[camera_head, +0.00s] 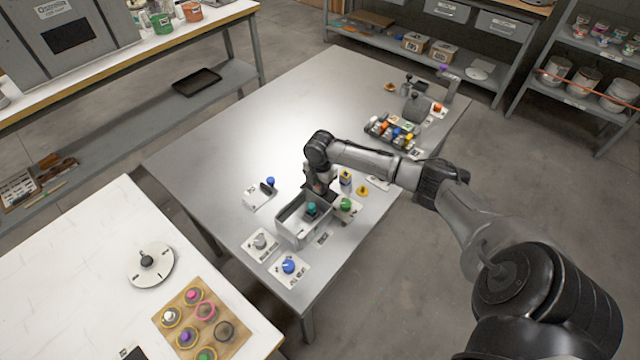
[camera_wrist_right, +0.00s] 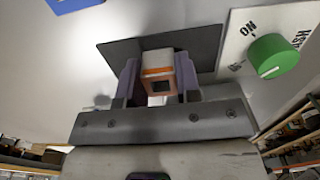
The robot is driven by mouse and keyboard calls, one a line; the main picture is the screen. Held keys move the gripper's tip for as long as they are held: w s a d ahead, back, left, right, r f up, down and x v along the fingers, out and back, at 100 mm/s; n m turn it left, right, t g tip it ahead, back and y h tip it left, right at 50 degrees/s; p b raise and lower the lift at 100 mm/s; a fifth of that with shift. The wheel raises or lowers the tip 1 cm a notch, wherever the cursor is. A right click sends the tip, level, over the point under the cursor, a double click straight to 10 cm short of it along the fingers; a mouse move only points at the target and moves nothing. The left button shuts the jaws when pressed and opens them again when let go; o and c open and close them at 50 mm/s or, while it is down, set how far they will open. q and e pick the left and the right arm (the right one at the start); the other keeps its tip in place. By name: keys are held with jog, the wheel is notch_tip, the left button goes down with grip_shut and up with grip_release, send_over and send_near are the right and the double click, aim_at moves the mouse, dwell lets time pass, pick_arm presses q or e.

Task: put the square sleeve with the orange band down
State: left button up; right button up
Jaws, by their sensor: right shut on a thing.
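The square sleeve with the orange band (camera_wrist_right: 158,72) is pale, with a square opening in its end. My right gripper (camera_wrist_right: 157,82) is shut on it, with one finger on each side. Behind the sleeve in the wrist view lies a dark flat square (camera_wrist_right: 120,50); I cannot tell whether the sleeve touches it. In the head view my right gripper (camera_head: 320,190) is over the grey metal table (camera_head: 230,130), by the back right of a grey bin; the sleeve cannot be made out there. My left gripper is not in view.
The grey bin (camera_head: 293,232) holds a teal-topped thing (camera_head: 311,208). A green knob (camera_head: 345,204) on a white plate stands close right of my gripper. Plates with a blue knob (camera_head: 288,265) and a grey knob (camera_head: 261,241) are in front. The table's back left is clear.

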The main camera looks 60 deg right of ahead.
jog(key=shift+f, duration=0.15)
jog(key=o, duration=0.7)
jog(key=shift+o, duration=1.1)
notch_tip(320, 180, up, 12)
jog(key=p, duration=0.2)
